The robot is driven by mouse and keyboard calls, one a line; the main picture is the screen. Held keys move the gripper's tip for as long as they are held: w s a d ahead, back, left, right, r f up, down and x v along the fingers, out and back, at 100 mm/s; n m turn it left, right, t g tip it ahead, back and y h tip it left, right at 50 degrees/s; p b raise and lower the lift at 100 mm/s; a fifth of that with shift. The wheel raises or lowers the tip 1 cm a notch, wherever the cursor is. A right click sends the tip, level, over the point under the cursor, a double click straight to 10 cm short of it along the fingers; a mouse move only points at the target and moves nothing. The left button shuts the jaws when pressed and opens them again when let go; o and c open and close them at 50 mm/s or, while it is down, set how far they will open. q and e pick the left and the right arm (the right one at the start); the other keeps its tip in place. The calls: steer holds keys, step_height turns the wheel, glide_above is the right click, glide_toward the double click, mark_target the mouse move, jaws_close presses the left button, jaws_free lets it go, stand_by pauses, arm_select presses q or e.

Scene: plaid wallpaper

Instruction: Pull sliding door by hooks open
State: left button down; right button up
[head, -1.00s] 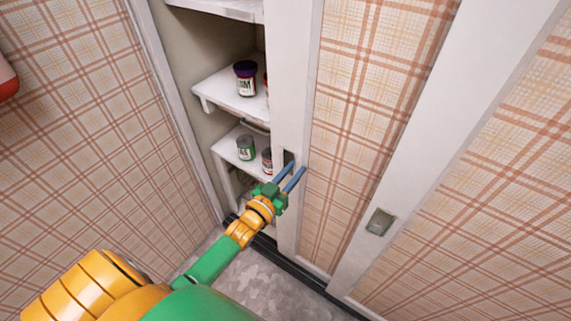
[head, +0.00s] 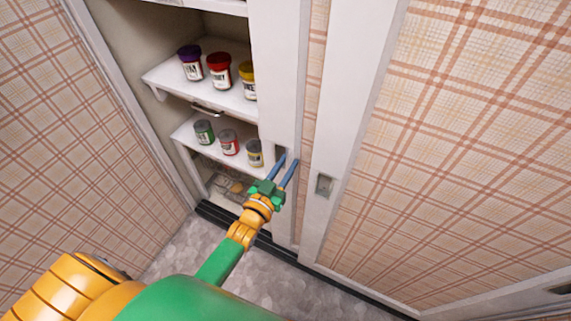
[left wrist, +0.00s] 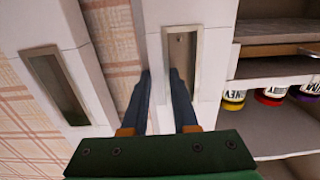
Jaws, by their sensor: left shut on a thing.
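The sliding door is a white-framed panel (head: 272,90) with plaid inside, standing to the right of an open cupboard gap. Its recessed metal handle (left wrist: 182,72) shows in the left wrist view. My left gripper (head: 286,161) has two blue fingers at the door's white stile. In the left wrist view (left wrist: 160,80), one finger reaches into the handle recess and the other lies just outside the stile by the plaid panel. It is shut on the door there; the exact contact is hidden. My right gripper is out of view.
A second plaid door with its own handle (head: 324,186) overlaps at right. Shelves (head: 225,92) behind the gap hold purple (head: 192,64), red (head: 219,71) and yellow (head: 249,81) lidded jars, with more below. A dark floor track (head: 290,254) runs underneath. A plaid wall stands left.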

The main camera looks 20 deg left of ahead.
arm_select(q)
steer(key=c, duration=0.7)
jaws_free()
steer(key=s, duration=0.7)
steer(key=shift+a, duration=0.3)
steer(key=s+f+m+g+p, duration=0.1)
steer(key=s+f+g+p, duration=0.1)
steer(key=s+f+g, duration=0.65)
steer(key=s+f+g+p, duration=0.1)
steer(key=s+f+g, duration=0.2)
steer(key=s+f, duration=0.95)
steer(key=s+f+g, duration=0.1)
steer(key=s+f, duration=0.1)
steer(key=s, duration=0.1)
steer(key=s+a+f+g, duration=0.1)
steer(key=s+f+g, duration=0.1)
steer(key=s+f, duration=0.1)
steer(key=s+f+g+y+p, duration=0.1)
steer(key=s+f+g, duration=0.1)
steer(key=s, duration=0.2)
steer(key=shift+s+a+f+m+g, duration=0.2)
steer(key=shift+f+m+g, duration=0.1)
steer(key=shift+f, duration=0.1)
